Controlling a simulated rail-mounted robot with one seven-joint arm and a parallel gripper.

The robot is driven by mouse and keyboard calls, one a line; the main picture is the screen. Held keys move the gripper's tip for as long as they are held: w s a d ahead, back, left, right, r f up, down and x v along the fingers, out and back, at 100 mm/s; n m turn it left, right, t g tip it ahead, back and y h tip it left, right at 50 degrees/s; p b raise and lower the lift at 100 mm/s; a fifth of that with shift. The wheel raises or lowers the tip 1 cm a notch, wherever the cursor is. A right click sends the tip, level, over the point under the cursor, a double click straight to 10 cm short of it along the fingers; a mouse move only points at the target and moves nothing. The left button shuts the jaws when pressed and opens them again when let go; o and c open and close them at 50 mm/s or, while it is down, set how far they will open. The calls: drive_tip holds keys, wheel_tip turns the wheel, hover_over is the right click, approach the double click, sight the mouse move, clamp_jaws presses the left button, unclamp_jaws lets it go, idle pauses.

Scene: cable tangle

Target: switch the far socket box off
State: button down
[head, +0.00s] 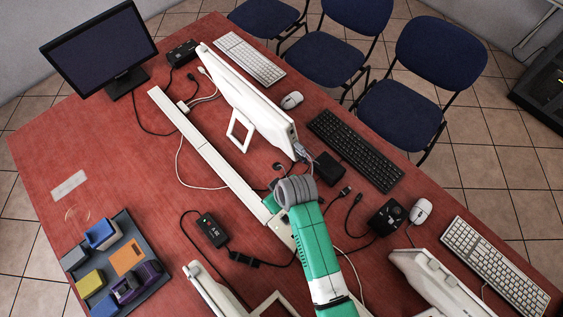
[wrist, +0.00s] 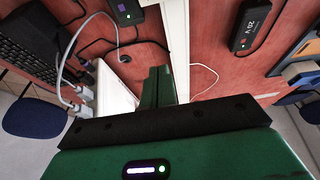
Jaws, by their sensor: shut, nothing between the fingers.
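A long white cable duct (head: 205,142) runs diagonally across the red table. My gripper (head: 270,204) is over the duct's nearer part, well away from that box. Its shut green fingers (wrist: 158,86) show in the wrist view with nothing between them, in front of the white duct (wrist: 178,35). The far box cannot be made out in the wrist view.
A white-backed monitor (head: 250,100) stands beside the duct. A black adapter (head: 212,230) lies left of my gripper, a black box (head: 328,166) right of it. A dark monitor (head: 100,50) stands at the far left. Loose cables lie around.

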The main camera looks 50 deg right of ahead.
sight(282, 216)
drive_tip(key=shift+s+f+g, duration=0.3)
drive_tip(key=shift+s+f, duration=0.65)
drive_tip(key=shift+f, duration=0.25)
drive_tip(key=b+x, duration=0.1)
drive_tip(key=x, duration=0.4)
drive_tip(key=b+x, duration=0.1)
drive_tip(key=x, duration=0.4)
drive_tip(key=shift+a+f+b, duration=0.1)
drive_tip(key=shift+a+b, duration=0.15)
drive_tip(key=shift+b, duration=0.05)
drive_tip(key=shift+s+a+p, duration=0.15)
drive_tip(key=shift+s+p, duration=0.3)
drive_tip(key=shift+s, duration=0.5)
drive_tip(key=shift+s+a+p, duration=0.15)
drive_tip(key=shift+s+p, duration=0.3)
drive_tip(key=shift+s, duration=0.5)
drive_tip(key=shift+a, duration=0.15)
